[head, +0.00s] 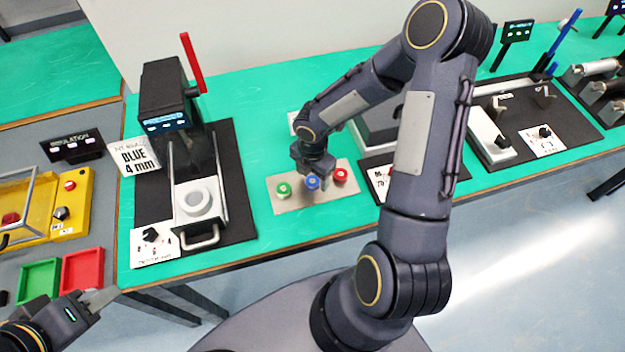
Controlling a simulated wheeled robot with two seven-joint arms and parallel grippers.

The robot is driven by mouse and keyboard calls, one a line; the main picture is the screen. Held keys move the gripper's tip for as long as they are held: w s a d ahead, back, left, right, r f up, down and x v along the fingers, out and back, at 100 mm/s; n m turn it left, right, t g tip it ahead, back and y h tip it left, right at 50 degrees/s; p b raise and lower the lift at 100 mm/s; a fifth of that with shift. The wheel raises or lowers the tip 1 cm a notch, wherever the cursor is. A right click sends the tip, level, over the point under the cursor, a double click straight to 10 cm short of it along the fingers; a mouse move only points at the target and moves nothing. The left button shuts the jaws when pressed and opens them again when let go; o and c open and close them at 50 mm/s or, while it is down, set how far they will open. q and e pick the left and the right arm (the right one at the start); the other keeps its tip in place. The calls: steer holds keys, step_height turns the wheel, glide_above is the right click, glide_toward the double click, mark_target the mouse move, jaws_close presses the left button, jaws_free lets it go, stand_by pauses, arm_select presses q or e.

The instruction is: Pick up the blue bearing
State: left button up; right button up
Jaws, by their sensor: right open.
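The blue bearing (313,183) stands on a beige plate (290,205), between a green bearing (284,189) and a red bearing (341,175). My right gripper (311,175) is open and points down right at the blue bearing, hiding its upper rear part. I cannot tell whether the fingers touch it. My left gripper (103,298) is at the lower left, away from the bearings, in front of the table's edge. Its jaw gap is not clear from this angle.
A black press (165,95) with a red lever and a sliding tray holding a white ring stands left of the plate. A card (133,157) reads "BLUE 4 mm". Green (40,277) and red (82,270) bins are at the left. My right arm hides part of a grey machine behind.

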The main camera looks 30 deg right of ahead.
steer(key=shift+f, duration=0.65)
steer(key=c, duration=1.1)
